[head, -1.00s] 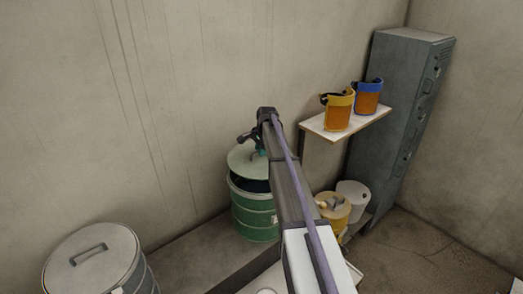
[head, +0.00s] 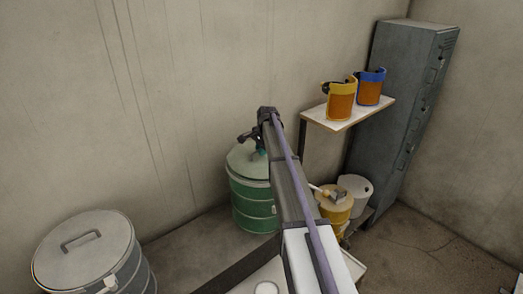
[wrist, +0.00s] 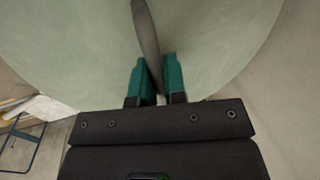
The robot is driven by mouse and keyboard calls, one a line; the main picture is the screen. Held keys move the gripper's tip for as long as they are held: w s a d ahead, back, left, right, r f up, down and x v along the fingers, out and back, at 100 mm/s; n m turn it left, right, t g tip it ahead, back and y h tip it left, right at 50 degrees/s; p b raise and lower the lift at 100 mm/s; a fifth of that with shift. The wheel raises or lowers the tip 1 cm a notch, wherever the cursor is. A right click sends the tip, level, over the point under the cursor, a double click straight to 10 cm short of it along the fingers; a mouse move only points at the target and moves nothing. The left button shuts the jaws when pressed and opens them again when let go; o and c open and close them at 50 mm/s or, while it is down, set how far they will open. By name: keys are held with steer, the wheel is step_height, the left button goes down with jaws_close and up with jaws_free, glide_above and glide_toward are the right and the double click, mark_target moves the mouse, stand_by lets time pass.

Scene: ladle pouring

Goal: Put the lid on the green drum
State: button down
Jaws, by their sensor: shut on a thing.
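The green drum (head: 252,205) stands against the wall in the middle of the head view. Its pale grey-green lid (head: 243,160) lies over the top of the drum, with no dark gap showing at the visible front. The far right part of the rim is hidden by my arm. My gripper (wrist: 157,78) is above the lid, with its teal fingers shut on the lid's dark handle (wrist: 146,30). In the wrist view the lid fills most of the upper picture.
A grey bin (head: 85,250) with its own handled lid stands at the lower left. A yellow drum (head: 337,207) and a white drum (head: 358,187) stand right of my arm. A shelf (head: 347,115) with two face shields and a grey locker (head: 405,95) are at the right.

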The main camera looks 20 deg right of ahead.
steer(key=shift+f+b, duration=0.4)
steer(key=shift+f, duration=0.05)
